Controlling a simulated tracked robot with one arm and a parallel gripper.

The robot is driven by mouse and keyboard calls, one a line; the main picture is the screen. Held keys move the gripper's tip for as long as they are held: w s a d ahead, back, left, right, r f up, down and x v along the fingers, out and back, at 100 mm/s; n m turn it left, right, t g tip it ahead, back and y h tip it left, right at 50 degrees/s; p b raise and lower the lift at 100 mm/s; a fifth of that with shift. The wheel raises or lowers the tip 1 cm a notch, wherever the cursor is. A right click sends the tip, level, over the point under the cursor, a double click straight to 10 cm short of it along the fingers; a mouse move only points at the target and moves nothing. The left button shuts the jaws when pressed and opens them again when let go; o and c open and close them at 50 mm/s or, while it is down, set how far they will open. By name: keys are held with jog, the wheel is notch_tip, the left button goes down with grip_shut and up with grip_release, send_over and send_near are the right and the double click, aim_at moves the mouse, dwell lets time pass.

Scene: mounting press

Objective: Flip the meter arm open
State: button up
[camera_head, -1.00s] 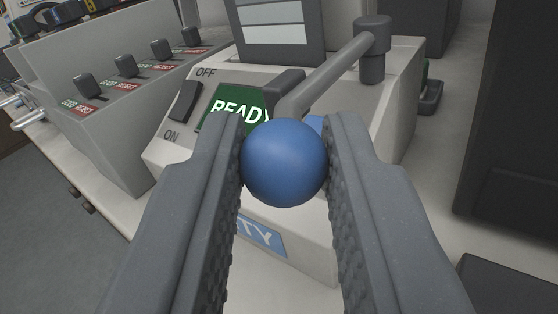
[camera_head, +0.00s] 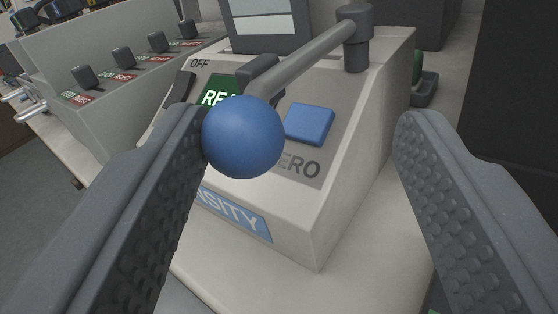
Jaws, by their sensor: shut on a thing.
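The meter arm (camera_head: 315,66) is a grey rod that runs from a grey pivot post (camera_head: 356,40) at the back right of the meter down to a blue ball knob (camera_head: 243,137). My gripper (camera_head: 300,125) has its two fingers wide apart. The knob is close against the left finger, and I cannot tell if they touch. A wide gap separates the knob from the right finger. The meter (camera_head: 360,140) is a pale sloped box. Its green READY display (camera_head: 217,92) is partly hidden behind the knob.
A blue ZERO button (camera_head: 309,124) is on the meter's sloped face, with a dark OFF switch (camera_head: 182,88) at the left. A grey panel with several knobs (camera_head: 85,77) stands at the left. A dark block (camera_head: 510,110) stands at the right.

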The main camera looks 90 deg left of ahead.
jog(key=shift+w+r, duration=0.15)
jog(key=shift+d, duration=0.1)
jog(key=p+v, duration=0.1)
jog(key=v, duration=1.2)
jog(key=shift+s+d, duration=0.25)
jog(key=shift+d, duration=0.05)
